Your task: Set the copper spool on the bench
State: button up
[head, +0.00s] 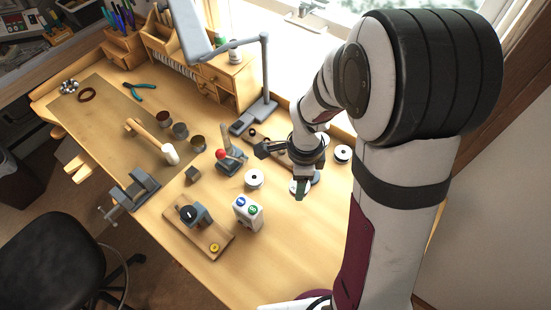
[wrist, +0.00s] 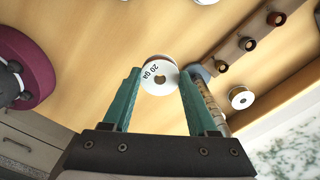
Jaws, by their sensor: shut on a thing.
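The copper spool (wrist: 160,75) shows in the wrist view as a white disc marked "20 ga", with a thin reddish-brown edge. My gripper (wrist: 158,84) is shut on it, one teal finger on each side. In the head view my gripper (head: 302,194) is over the right part of the wooden bench (head: 290,245), and the spool's pale disc (head: 294,186) is partly hidden by the fingers. I cannot tell whether the spool touches the bench.
White spools stand to the left (head: 254,179) and right (head: 342,154) of my gripper. A red-knobbed tool (head: 230,160), a white box with coloured buttons (head: 247,212) and a lamp base (head: 254,117) stand nearby. The bench front right is clear.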

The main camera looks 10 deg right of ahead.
jog(key=a+f, duration=0.1)
jog(key=w+a+f, duration=0.1)
jog(key=a, duration=0.1)
jog(key=a+f, duration=0.1)
jog(key=shift+w+a+f, duration=0.1)
jog(key=shift+w+a, duration=0.1)
jog(key=shift+w, duration=0.2)
jog(key=shift+w+f, duration=0.1)
jog(key=shift+f, duration=1.75)
jog(key=o, duration=1.4)
jog(key=shift+f, duration=0.1)
jog(key=shift+c, duration=0.2)
notch_tip(320, 180, up, 12)
jog(key=s+r+n+y, duration=0.1)
jog(key=s+r+n, duration=0.3)
jog(key=s+n, duration=0.3)
jog(key=s+r+n, duration=0.4)
jog(key=s+n, duration=0.3)
jog(key=s, duration=0.5)
jog(key=shift+s+d+r+y, duration=0.4)
